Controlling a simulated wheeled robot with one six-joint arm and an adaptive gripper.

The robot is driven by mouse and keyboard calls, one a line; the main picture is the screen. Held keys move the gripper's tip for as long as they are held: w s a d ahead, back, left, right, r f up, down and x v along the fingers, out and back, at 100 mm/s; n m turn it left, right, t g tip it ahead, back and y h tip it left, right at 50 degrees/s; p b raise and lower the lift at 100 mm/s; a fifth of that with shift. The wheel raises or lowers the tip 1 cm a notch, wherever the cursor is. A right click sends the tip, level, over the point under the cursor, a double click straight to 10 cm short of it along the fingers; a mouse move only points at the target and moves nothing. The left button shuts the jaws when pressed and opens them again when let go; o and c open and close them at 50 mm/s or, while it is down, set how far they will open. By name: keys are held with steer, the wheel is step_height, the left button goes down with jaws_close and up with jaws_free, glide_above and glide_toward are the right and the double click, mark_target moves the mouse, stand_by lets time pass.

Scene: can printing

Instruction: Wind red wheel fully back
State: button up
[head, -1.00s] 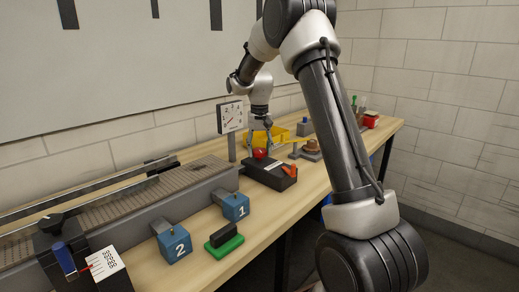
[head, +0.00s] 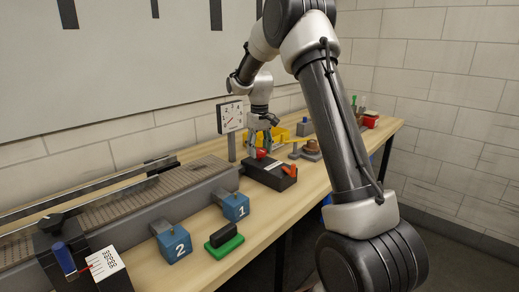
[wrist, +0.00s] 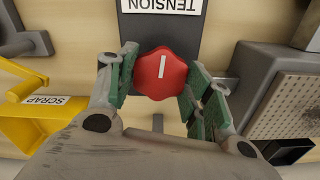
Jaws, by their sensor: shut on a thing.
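The red wheel (wrist: 160,73) is a lobed knob with a white line, upright in the wrist view. It sits on a dark box (head: 271,178) labelled TENSION; the wheel also shows in the head view (head: 261,154). My gripper (wrist: 158,84) is shut on the wheel, with a green-padded finger at each side of it. In the head view my gripper (head: 262,140) comes down onto the box from above. A dial gauge (head: 231,117) with a red needle stands behind the box; its reading is too small to tell.
A yellow SCRAP bin (wrist: 45,126) is close to my gripper. The conveyor (head: 120,198) lies left. Blue blocks marked 1 (head: 235,206) and 2 (head: 173,242) and a green-based block (head: 224,244) stand in front.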

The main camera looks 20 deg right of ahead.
mark_target(259, 150)
steer(key=o, duration=1)
step_height(259, 150, up, 12)
stand_by(0.3)
